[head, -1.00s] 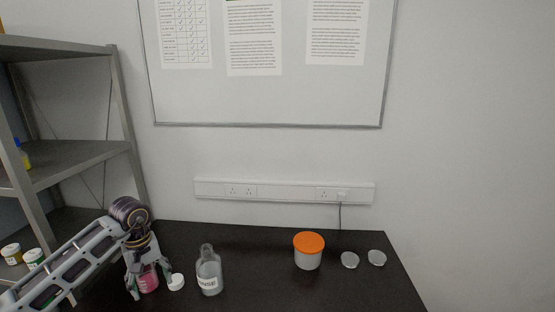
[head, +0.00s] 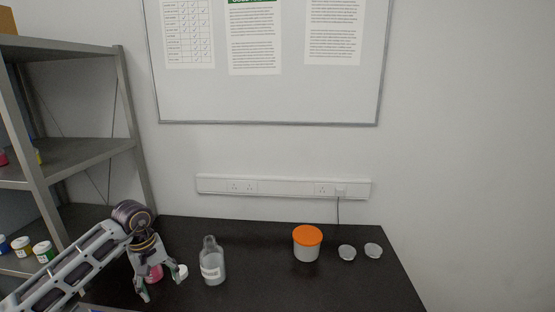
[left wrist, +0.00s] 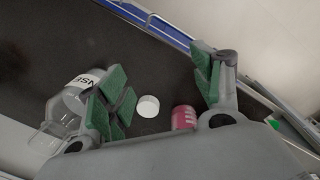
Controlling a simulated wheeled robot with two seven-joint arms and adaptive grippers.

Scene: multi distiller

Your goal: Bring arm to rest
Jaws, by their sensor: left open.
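My left gripper (head: 161,286) is open on the dark tabletop's left side. It also shows in the left wrist view (left wrist: 163,92), with green finger pads spread apart and nothing clamped between them. A small pink jar (head: 154,273) sits behind the fingers in the head view and is partly hidden. In the left wrist view the pink jar (left wrist: 184,118) lies between the fingers' directions, near the palm edge. A white cap (head: 182,271) lies just right of the jar. My right gripper is not in view.
A clear labelled bottle (head: 212,265) stands right of the gripper. An orange-lidded pot (head: 307,244) and two clear dishes (head: 347,253) (head: 373,250) are farther right. A metal shelf (head: 75,155) with small jars rises at the left. The table's middle is clear.

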